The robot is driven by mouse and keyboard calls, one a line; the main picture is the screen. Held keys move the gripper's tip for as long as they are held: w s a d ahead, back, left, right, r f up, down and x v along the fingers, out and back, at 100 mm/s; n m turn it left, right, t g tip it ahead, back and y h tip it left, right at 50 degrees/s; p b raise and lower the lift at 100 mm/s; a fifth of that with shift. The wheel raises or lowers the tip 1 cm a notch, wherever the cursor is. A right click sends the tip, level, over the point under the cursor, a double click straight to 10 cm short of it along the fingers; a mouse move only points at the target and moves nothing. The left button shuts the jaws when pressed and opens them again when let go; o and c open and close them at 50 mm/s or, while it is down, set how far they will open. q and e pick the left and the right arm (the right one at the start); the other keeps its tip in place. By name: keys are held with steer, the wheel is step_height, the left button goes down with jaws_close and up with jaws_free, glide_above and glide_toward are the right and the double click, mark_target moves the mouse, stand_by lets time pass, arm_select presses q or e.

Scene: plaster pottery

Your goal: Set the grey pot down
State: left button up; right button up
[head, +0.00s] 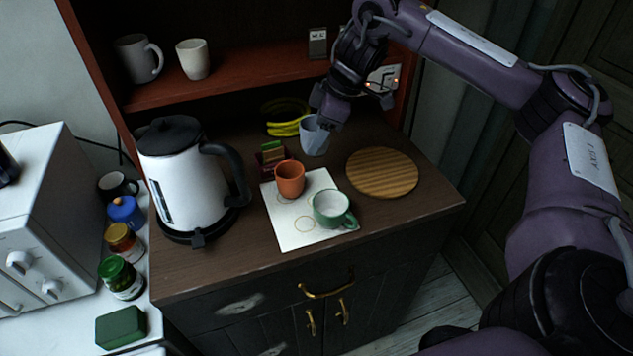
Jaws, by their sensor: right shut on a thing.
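The grey pot (314,137) is a small faceted blue-grey cup. It is upright at the back of the dark wooden cabinet top (400,215), behind the orange pot and left of the round wooden board. My right gripper (325,112) is shut on its rim from above and behind. I cannot tell whether the pot's base touches the cabinet top. My left gripper is not in view.
An orange pot (289,179) and a green mug (331,209) stand on a white paper sheet (291,238). A round wooden board (382,172) lies empty at right. A kettle (181,180) stands at left. A yellow cable coil (284,128) and a small box (271,160) are close by.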

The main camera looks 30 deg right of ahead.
step_height(320, 180, down, 3)
steer(key=shift+f+b, duration=0.1)
steer(key=shift+b, duration=0.3)
steer(key=shift+f+p, duration=0.8)
steer(key=shift+f, duration=0.75)
step_height(320, 180, down, 4)
steer(key=shift+f+p, duration=0.1)
steer(key=shift+p, duration=0.35)
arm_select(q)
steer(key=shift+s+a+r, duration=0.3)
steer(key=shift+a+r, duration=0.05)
arm_select(e)
steer(key=o, duration=1)
steer(key=shift+o, duration=0.2)
